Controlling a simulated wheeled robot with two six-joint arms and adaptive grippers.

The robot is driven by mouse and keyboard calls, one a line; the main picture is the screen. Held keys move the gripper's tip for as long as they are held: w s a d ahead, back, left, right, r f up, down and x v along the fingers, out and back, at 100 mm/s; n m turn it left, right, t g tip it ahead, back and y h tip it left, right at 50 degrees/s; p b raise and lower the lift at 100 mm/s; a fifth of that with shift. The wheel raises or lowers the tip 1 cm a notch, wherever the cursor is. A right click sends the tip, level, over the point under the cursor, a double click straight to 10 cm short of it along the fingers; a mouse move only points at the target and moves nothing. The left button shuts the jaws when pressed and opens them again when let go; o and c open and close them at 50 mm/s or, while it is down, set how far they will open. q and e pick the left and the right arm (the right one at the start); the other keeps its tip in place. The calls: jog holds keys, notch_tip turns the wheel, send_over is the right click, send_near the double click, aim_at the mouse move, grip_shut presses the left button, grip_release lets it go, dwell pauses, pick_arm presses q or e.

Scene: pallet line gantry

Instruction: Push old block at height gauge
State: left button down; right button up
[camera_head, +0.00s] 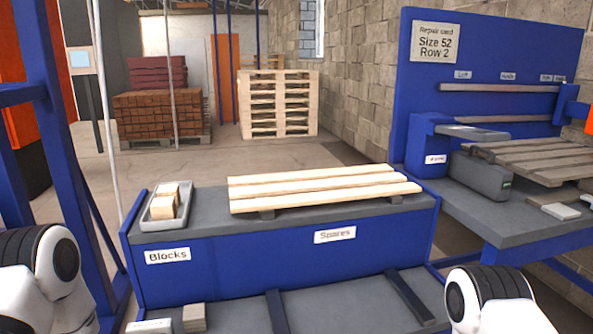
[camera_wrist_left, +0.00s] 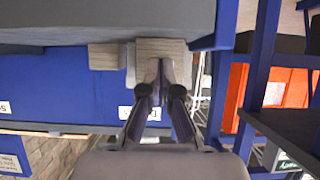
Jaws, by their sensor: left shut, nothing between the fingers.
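My left gripper (camera_wrist_left: 158,78) is shut and empty in the left wrist view, where the scene appears upside down. Its fingertips overlap the edge of a pale wooden block (camera_wrist_left: 160,48); I cannot tell whether they touch it. A smaller block (camera_wrist_left: 104,56) sits beside it, with a gap. In the head view, a small wooden block (camera_head: 194,317) stands on the low grey shelf, beside a pale block (camera_head: 150,327) cut off by the bottom edge. I cannot tell which one is the old block, and I cannot identify the height gauge. My right gripper is outside both views.
A blue bench (camera_head: 240,263) labelled Blocks and Spares rises behind the low shelf. On it are a grey tray (camera_head: 153,224) of wooden blocks and a slatted pallet piece (camera_head: 320,188). A blue frame (camera_head: 48,120) stands left. The repair bench (camera_head: 470,212) stands right.

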pick_arm(q)
jog(key=shift+w+a, duration=0.15)
jog(key=shift+w, duration=0.35)
dwell(0.5)
jog(key=shift+s, duration=0.1)
jog(key=s, duration=0.2)
jog(key=s+d, duration=0.1)
jog(key=s, duration=0.2)
jog(key=shift+s+d+p, duration=0.25)
jog(key=shift+s+p, duration=0.1)
jog(key=shift+p, duration=0.05)
jog(key=s+r+p, duration=0.4)
jog(key=r+p, duration=0.4)
jog(key=r, duration=0.2)
jog(key=shift+d, duration=0.45)
